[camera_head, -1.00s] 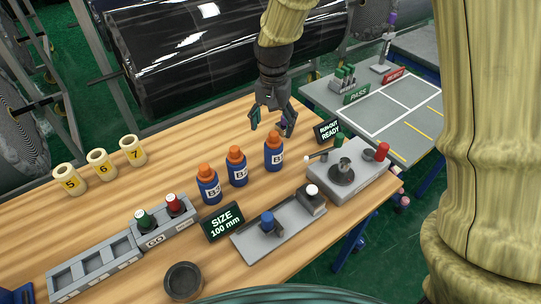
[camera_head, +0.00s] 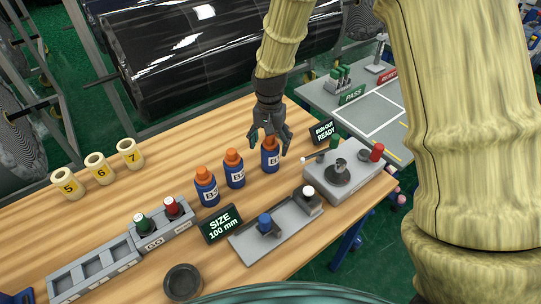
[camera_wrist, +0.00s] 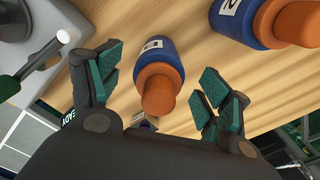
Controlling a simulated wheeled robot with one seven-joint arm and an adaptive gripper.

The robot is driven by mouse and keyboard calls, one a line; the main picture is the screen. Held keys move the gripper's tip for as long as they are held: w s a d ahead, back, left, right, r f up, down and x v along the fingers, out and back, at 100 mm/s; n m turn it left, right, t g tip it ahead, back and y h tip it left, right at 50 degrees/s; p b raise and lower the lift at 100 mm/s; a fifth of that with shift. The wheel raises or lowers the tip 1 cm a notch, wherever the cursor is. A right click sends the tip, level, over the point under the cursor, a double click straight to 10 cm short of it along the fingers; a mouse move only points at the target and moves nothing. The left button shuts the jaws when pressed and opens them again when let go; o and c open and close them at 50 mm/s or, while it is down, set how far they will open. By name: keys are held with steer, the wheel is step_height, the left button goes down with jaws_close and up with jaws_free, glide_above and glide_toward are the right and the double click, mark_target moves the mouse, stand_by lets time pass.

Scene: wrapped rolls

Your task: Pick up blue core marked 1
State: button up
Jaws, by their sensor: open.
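Three blue cores with orange tops stand upright in a row on the wooden table. The right one (camera_head: 270,160) has a white label starting with B; its number is not clear in the head view. The middle core (camera_head: 234,170) and left core (camera_head: 206,188) are to its left. My gripper (camera_head: 270,145) is open over the right core, its fingers around the orange top. In the wrist view that core (camera_wrist: 156,70) lies between the open green-padded fingers, with gaps on both sides. A neighbouring core (camera_wrist: 240,22), marked 2, is at upper right there.
A grey fixture (camera_head: 345,178) with a metal post stands close to the right, beside the RUN-OUT READY sign (camera_head: 323,131). A SIZE 100 mm sign (camera_head: 220,223) and grey tray (camera_head: 275,232) are in front. Cream rolls (camera_head: 98,168) stand at left. The table behind the cores is mostly clear.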

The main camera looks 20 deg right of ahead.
steer(key=shift+w+d+f+p, duration=0.15)
steer(key=shift+f+p, duration=0.3)
steer(key=shift+f, duration=0.3)
steer(key=shift+f+p, duration=0.3)
steer(key=shift+f, duration=0.95)
steer(key=c, duration=1.2)
